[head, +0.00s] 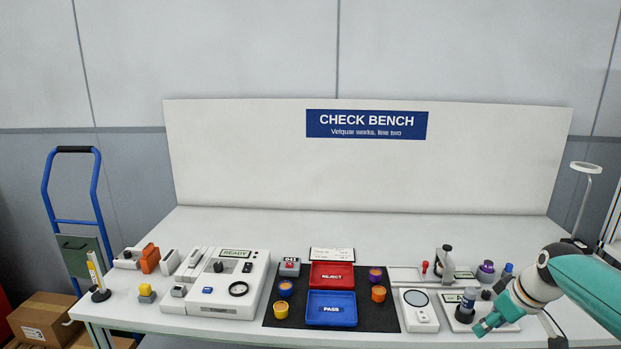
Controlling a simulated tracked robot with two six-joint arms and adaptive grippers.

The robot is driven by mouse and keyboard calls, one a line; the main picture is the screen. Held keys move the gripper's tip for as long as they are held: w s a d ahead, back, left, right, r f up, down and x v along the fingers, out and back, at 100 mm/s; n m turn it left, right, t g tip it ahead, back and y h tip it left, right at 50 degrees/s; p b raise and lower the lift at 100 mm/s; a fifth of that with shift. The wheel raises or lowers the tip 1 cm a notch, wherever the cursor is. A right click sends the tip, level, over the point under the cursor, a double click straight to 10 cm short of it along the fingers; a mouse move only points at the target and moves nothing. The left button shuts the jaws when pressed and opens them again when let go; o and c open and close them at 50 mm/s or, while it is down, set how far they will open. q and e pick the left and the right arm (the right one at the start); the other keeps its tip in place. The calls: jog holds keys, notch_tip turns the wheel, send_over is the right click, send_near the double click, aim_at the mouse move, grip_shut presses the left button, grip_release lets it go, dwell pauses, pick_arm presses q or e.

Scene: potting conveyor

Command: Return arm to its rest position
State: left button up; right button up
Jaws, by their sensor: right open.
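My right arm comes in from the right edge, teal and white. Its gripper (487,324) is open and empty-looking at the front right of the bench, over the right-hand device (505,327). The white bench (250,222) stretches below and left of the arm. My left gripper is not in view.
A dark mat (381,322) holds a red REJECT tray (331,263), a blue PASS tray (312,321) and several small cups. A white READY machine (257,283) stands left, a lamp (587,169) at the right. The bench's rear strip is clear.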

jog(key=s+a+f+g+y, duration=0.1)
jog(key=s+a+f+g, duration=0.1)
jog(key=s+a+f, duration=0.45)
jog(key=s+a+f+n+g, duration=0.1)
jog(key=a+f, duration=0.3)
jog(key=f, duration=0.5)
jog(key=s+a+f+g+y, duration=0.1)
jog(key=s+a+f+g, duration=0.1)
jog(key=s+a+f, duration=0.45)
jog(key=s+a+f+m, duration=0.3)
jog(key=s+f, duration=0.3)
jog(key=s, duration=0.2)
jog(key=s+a+f+m+t, duration=0.1)
jog(key=s+a+f+m, duration=0.3)
jog(key=s, duration=0.4)
jog(key=shift+a+f+m+y, duration=0.3)
jog(key=shift+a+f, duration=0.4)
jog(key=shift+f, duration=0.15)
